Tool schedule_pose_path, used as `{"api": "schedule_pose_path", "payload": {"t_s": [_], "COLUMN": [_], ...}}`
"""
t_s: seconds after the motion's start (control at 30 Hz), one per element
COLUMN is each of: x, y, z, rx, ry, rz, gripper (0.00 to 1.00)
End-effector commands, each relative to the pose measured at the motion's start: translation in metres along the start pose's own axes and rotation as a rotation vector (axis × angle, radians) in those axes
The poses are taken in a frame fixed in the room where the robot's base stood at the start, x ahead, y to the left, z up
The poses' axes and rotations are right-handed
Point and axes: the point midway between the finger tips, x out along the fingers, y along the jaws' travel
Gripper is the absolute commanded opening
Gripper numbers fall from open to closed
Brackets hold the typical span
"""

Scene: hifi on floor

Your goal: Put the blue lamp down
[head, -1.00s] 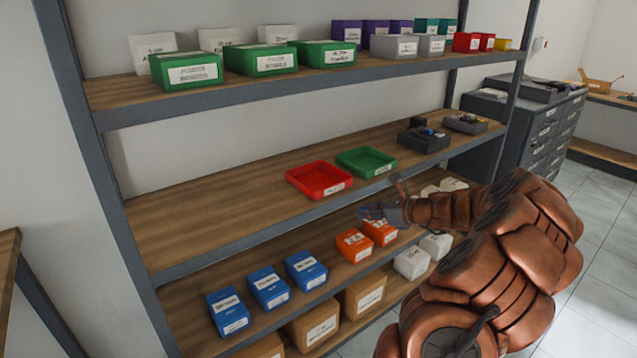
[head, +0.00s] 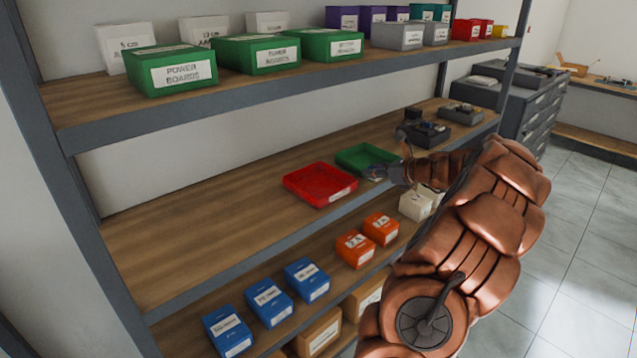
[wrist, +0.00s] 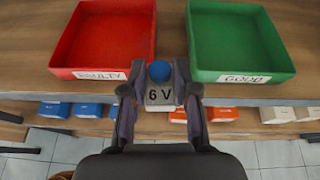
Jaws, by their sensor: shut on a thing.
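My gripper (wrist: 160,100) is shut on the blue lamp (wrist: 159,71), which has a round blue top and a grey base marked "6 V". In the wrist view the lamp is between the fingers, at the shelf's front edge, below the gap between the two trays. The red tray (wrist: 102,37), labelled "FAULTY", is at left and the green tray (wrist: 240,40), labelled "GOOD", is at right. Both look empty. In the head view my gripper (head: 380,173) is in front of the green tray (head: 362,155), right of the red tray (head: 315,182); the lamp is hard to make out there.
The trays stand on the middle shelf (head: 190,225), which is bare to the left. Blue boxes (head: 268,303) and orange boxes (head: 355,248) are on the shelf below. Green boxes (head: 176,71) are on the shelf above.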

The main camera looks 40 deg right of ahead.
Motion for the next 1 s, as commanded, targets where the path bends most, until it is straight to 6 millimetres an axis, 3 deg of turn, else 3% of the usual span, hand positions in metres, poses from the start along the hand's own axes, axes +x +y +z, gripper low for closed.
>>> {"api": "schedule_pose_path", "payload": {"t_s": [0.5, 0.87, 1.0], "x": [0.072, 0.098, 0.105], "y": [0.067, 0.091, 0.091], "z": [0.022, 0.029, 0.008], "rx": [0.005, 0.003, 0.009], "ry": [0.001, 0.001, 0.003], "rz": [-0.010, -0.005, -0.008], "gripper": [0.02, 0.02, 0.02]}}
